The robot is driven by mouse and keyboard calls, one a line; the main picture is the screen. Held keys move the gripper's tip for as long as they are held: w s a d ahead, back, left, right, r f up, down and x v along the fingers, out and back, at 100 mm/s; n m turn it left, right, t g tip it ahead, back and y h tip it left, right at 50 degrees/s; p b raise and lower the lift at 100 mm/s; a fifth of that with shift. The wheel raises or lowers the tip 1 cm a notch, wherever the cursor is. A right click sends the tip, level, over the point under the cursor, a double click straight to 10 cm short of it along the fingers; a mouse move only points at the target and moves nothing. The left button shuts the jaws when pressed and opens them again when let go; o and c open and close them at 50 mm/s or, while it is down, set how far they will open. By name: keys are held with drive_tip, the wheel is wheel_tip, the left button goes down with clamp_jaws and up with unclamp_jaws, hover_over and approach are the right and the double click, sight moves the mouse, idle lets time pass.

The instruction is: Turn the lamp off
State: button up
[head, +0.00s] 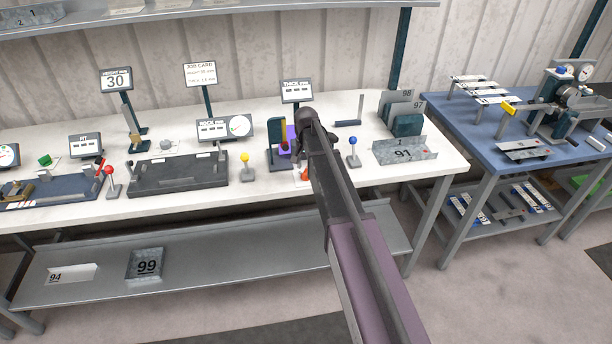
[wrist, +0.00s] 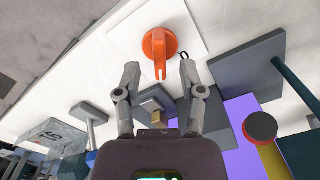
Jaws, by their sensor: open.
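An orange rotary knob (wrist: 160,45) with a narrow handle sits on a white plate (wrist: 190,22) in the wrist view. Its handle points toward my gripper (wrist: 158,70). My gripper is open and empty, its two fingers apart on either side of the handle's end; I cannot tell whether they touch it. In the head view only a small orange part of the knob (head: 304,174) shows beside my arm, which hides the rest and most of the gripper. I cannot clearly make out a lamp or whether one is lit.
Bench front is narrow here.

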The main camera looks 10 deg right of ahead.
drive_tip(key=shift+f+b, duration=0.95)
drive_tip(key=shift+f, duration=0.3)
clamp_jaws()
